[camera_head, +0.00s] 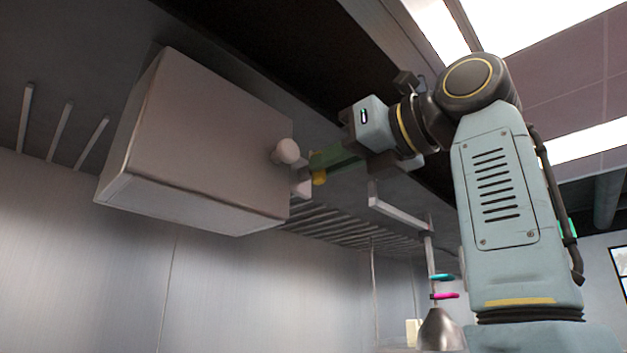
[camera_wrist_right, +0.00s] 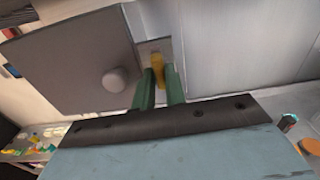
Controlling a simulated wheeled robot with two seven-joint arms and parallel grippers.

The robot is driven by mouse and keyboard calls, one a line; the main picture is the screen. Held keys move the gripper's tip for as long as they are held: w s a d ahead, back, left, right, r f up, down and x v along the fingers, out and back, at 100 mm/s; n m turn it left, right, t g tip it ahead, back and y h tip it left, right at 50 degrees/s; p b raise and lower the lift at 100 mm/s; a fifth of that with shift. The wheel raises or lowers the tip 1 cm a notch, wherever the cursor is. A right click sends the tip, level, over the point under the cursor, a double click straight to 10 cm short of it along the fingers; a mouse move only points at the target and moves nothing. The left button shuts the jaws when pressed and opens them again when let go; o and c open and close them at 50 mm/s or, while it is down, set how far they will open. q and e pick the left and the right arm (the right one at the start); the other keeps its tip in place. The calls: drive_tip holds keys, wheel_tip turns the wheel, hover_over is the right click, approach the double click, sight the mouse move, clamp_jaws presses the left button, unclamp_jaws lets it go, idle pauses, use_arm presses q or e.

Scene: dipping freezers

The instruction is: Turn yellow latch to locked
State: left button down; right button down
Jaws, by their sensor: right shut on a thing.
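The yellow latch (camera_head: 319,177) sits at the right edge of a grey box-shaped door or cabinet (camera_head: 205,140), just below a round pale knob (camera_head: 286,151). My right gripper (camera_head: 322,165) reaches in from the right, its green fingers at the latch. In the right wrist view the yellow latch (camera_wrist_right: 157,68) stands between the two green fingers (camera_wrist_right: 160,85), which are shut on it. A pale plate lies behind the latch. The fingers hide part of the latch, and I cannot tell its exact turn. My left gripper is not in view.
The round knob (camera_wrist_right: 115,80) is close beside the fingers in the right wrist view. A rail with teal and pink rings (camera_head: 444,295) and a metal cone (camera_head: 441,330) stand below my right arm. A table with small coloured items (camera_wrist_right: 30,145) is at the lower left.

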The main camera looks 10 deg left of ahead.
drive_tip(key=c, duration=1.7)
unclamp_jaws()
drive_tip(key=shift+w+d+r, duration=0.15)
drive_tip(key=shift+d+r, duration=0.05)
drive_tip(key=shift+r, duration=0.05)
drive_tip(key=shift+o, duration=0.3)
drive_tip(key=shift+w+d, duration=0.15)
drive_tip(key=shift+w, duration=0.05)
drive_tip(key=shift+s, duration=0.1)
drive_tip(key=shift+f, duration=0.1)
drive_tip(key=b+v, duration=0.2)
drive_tip(key=v, duration=0.5)
drive_tip(key=shift+b, duration=0.35)
